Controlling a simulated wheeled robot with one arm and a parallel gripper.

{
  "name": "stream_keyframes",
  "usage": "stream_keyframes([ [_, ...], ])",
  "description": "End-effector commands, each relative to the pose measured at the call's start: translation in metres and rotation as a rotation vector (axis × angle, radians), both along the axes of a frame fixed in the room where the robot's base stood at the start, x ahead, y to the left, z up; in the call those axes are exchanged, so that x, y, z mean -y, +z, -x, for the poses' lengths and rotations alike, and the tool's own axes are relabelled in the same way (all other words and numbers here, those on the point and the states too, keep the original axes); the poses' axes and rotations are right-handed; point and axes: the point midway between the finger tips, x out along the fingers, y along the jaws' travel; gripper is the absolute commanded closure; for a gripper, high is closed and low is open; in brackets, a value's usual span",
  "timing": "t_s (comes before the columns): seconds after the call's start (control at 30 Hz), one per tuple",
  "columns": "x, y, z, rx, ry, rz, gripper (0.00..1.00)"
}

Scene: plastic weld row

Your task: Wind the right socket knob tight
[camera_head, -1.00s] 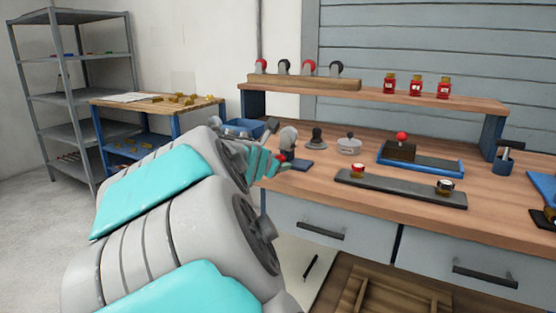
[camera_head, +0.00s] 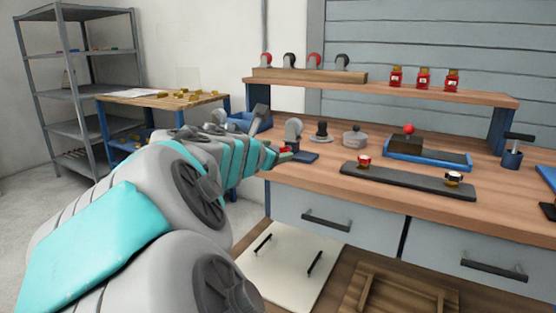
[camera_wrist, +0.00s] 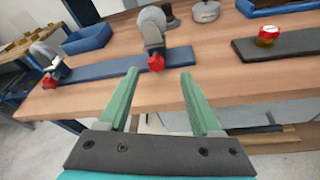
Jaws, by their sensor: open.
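A dark strip (camera_wrist: 95,67) lies along the bench's front edge in the wrist view. At its right end stands a grey disc-headed fitting with a red knob (camera_wrist: 156,62) low on its front, probably the right socket knob. A similar metal fitting with a red knob (camera_wrist: 48,82) stands at the left end. My gripper (camera_wrist: 160,73) is open, with green fingers apart and nothing between them. It points at the right red knob, which sits beyond the fingertips, roughly centred between them. In the head view my arm hides most of the strip; the disc fitting (camera_head: 294,130) shows past my gripper.
To the right lies a dark bar (camera_head: 408,180) with a red-capped piece (camera_head: 364,161) and a pale-and-dark piece (camera_head: 453,178). A dark cone (camera_head: 321,132), grey pot (camera_head: 355,137) and blue tray (camera_head: 427,154) stand behind. A blue bin (camera_wrist: 88,38) is at the back left.

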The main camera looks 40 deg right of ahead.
Motion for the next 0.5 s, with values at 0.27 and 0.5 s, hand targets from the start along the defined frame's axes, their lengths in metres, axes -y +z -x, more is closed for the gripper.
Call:
stream_keyframes([
  [0.27,-0.008,-0.030,-0.007,-0.182,-0.039,0.324,0.34],
  [0.5,-0.015,-0.036,-0.014,-0.275,-0.052,0.443,0.34],
])
